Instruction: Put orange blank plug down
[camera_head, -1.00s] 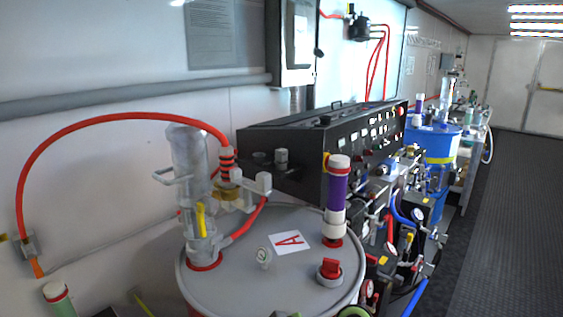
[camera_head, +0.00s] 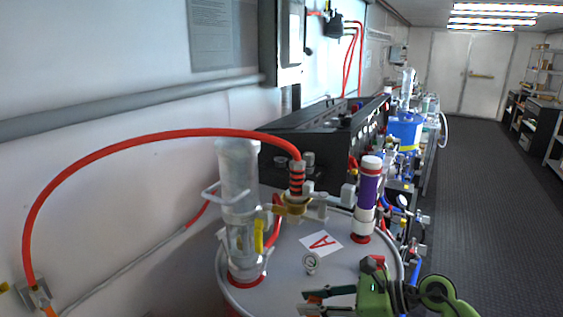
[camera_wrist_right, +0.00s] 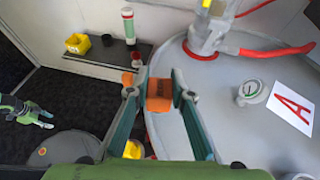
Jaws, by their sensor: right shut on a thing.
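The orange blank plug (camera_wrist_right: 159,95) is between the two fingers of my right gripper (camera_wrist_right: 157,92) in the right wrist view. The right gripper is shut on it and holds it over the rim of the grey drum marked A (camera_wrist_right: 218,88). In the head view my right gripper (camera_head: 328,300) shows at the bottom, in front of the drum lid (camera_head: 340,262); the plug is hard to make out there. My left gripper (camera_wrist_right: 33,114) shows small at the left of the right wrist view, over the dark floor; its jaws are too small to judge.
The drum lid carries a clear cylinder (camera_head: 240,210), a gauge (camera_head: 311,262), a purple-and-white tube (camera_head: 368,195) and a red hose (camera_head: 150,138). A dark shelf (camera_wrist_right: 100,57) with a yellow bin (camera_wrist_right: 77,43) and a white-green tube (camera_wrist_right: 128,25) stands beside the drum. The aisle at right is clear.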

